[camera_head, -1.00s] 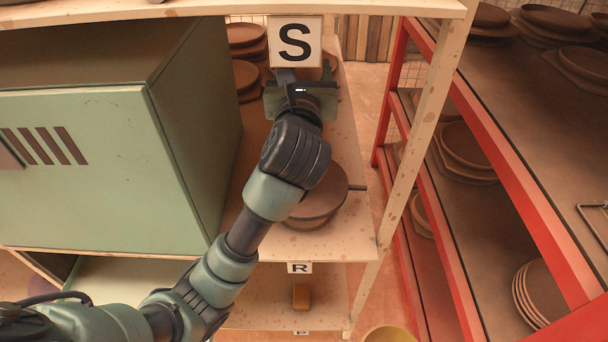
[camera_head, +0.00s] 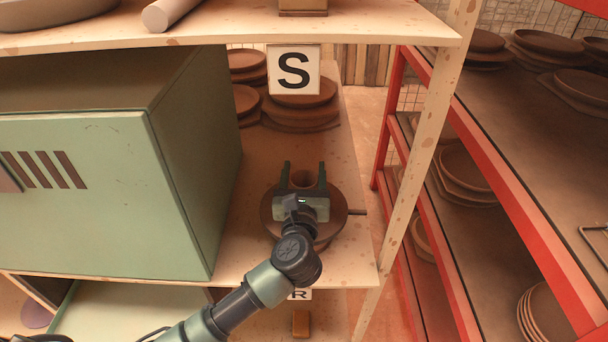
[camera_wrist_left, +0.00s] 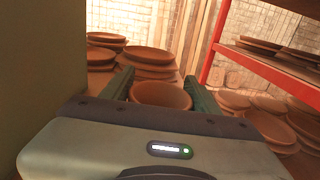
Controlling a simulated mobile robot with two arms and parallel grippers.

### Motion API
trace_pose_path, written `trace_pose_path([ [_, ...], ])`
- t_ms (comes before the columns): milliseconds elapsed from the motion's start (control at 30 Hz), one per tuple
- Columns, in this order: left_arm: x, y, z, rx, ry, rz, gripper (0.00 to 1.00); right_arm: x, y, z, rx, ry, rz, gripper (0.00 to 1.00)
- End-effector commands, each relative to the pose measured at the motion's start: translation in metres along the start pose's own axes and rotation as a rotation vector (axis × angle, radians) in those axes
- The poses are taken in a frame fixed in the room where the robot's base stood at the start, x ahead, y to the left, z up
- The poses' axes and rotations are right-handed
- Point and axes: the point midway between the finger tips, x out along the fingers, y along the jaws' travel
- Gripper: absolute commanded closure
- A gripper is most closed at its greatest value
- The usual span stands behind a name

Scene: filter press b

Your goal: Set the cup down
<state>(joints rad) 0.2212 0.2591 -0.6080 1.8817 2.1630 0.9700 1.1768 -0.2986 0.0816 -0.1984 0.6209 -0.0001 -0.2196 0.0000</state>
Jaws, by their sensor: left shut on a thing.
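My left gripper (camera_head: 303,176) is over the middle shelf in the head view, fingers pointing away toward the back. It is shut on a brown clay cup (camera_head: 302,179), whose round rim shows between the two fingers. The cup also shows between the fingers in the left wrist view (camera_wrist_left: 161,96). The cup appears upright, above or on a round brown pan (camera_head: 336,225) with a short side handle. The gripper hides the cup's base, so I cannot tell whether it touches the pan. My right gripper is in neither view.
A green cabinet (camera_head: 195,150) stands close on the left. Stacked brown plates (camera_head: 300,113) sit behind, below the S sign (camera_head: 294,70). A wooden post (camera_head: 425,140) and red rack (camera_head: 500,170) are on the right. The upper shelf (camera_head: 230,30) overhangs.

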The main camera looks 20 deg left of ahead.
Motion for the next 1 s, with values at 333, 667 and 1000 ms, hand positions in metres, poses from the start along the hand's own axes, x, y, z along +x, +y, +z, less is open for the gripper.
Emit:
trace_pose_path([
  [333, -0.0003, -0.0001, -0.0093, -0.001, -0.001, -0.001, 0.84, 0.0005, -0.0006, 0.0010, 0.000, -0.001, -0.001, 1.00],
  [667, -0.0003, 0.0001, -0.0123, 0.000, 0.000, 0.000, 0.18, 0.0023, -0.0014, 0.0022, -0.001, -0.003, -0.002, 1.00],
  [1000, -0.0081, -0.0008, -0.0111, -0.004, 0.001, -0.003, 0.18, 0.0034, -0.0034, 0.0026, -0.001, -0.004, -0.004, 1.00],
])
